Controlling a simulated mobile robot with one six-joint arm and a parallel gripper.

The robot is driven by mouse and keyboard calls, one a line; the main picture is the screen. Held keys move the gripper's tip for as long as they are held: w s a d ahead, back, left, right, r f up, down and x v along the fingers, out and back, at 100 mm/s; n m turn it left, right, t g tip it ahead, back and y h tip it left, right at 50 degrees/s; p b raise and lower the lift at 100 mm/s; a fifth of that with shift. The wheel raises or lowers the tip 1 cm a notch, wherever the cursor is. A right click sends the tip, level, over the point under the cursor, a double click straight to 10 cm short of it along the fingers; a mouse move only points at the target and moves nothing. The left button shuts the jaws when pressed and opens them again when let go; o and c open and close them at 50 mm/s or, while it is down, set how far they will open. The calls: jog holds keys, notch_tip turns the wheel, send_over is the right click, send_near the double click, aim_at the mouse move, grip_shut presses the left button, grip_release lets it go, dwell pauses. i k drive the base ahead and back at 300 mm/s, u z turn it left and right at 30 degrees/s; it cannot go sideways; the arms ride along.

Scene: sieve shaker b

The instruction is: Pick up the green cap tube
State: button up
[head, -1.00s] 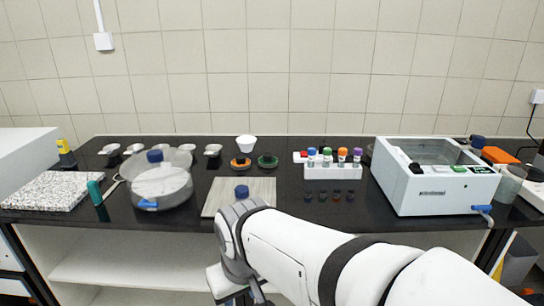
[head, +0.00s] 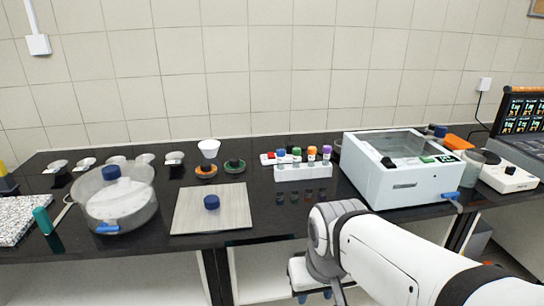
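The green cap tube (head: 296,154) stands upright in the white tube rack (head: 303,173) on the black bench. It is between a blue cap tube (head: 281,156) on its left and an orange cap tube (head: 311,153) on its right. A purple cap tube (head: 326,153) stands at the right end. My gripper (head: 314,297) hangs low at the bottom of the head view, in front of the bench edge and well apart from the rack. Its fingers are small and partly cut off, so its opening is unclear.
A white water bath (head: 403,182) stands right of the rack. A wooden board (head: 182,219) with a blue knob-like object (head: 211,202) lies to the left, beside a clear round vessel (head: 124,207). The bench directly in front of the rack is clear.

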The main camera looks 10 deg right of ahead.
aim_at(297, 151)
jog(key=u, duration=0.05)
jog(key=i, duration=1)
jog(key=z, duration=0.05)
